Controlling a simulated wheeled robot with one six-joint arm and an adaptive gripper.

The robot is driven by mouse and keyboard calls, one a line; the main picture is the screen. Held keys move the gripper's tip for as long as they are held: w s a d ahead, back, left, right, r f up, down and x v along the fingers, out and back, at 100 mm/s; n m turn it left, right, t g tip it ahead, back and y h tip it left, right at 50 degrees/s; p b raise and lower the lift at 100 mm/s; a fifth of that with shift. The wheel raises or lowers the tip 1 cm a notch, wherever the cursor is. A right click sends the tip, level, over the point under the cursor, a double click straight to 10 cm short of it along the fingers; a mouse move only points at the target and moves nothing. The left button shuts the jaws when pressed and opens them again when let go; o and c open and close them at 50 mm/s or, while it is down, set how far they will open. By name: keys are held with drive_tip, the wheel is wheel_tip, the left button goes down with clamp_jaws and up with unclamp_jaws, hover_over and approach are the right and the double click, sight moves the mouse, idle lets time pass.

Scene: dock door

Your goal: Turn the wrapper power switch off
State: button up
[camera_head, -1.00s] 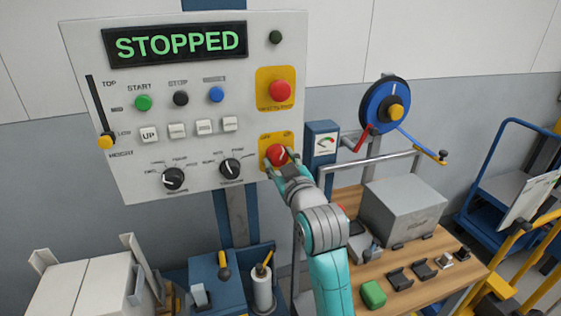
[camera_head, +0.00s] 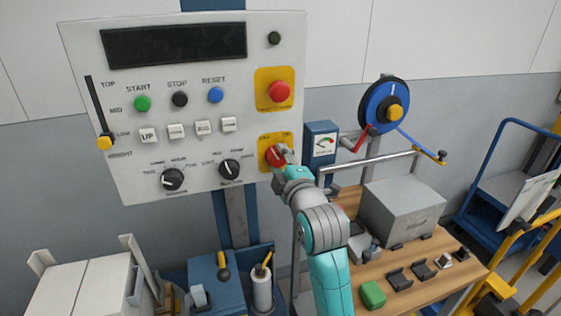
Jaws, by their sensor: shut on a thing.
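The wrapper power switch is a red rotary knob (camera_head: 273,155) on a yellow plate (camera_head: 264,141) at the lower right of the white control panel (camera_head: 215,102). My gripper (camera_head: 279,157) is at the knob, shut on it. The fingers and wrist cover part of the knob and the lower right of the plate. The panel's display (camera_head: 175,45) is dark and blank.
A red emergency button (camera_head: 279,91) sits just above the switch. Start, stop and reset buttons, white keys and two black dials fill the panel's left. A wooden bench (camera_head: 420,285) with a grey box (camera_head: 402,210) stands to the right, below a blue wheel (camera_head: 384,105).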

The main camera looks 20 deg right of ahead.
drive_tip(key=shift+n, duration=1.5)
drive_tip(key=o, duration=1.2)
drive_tip(key=shift+c, duration=0.2)
drive_tip(key=s, duration=1.2)
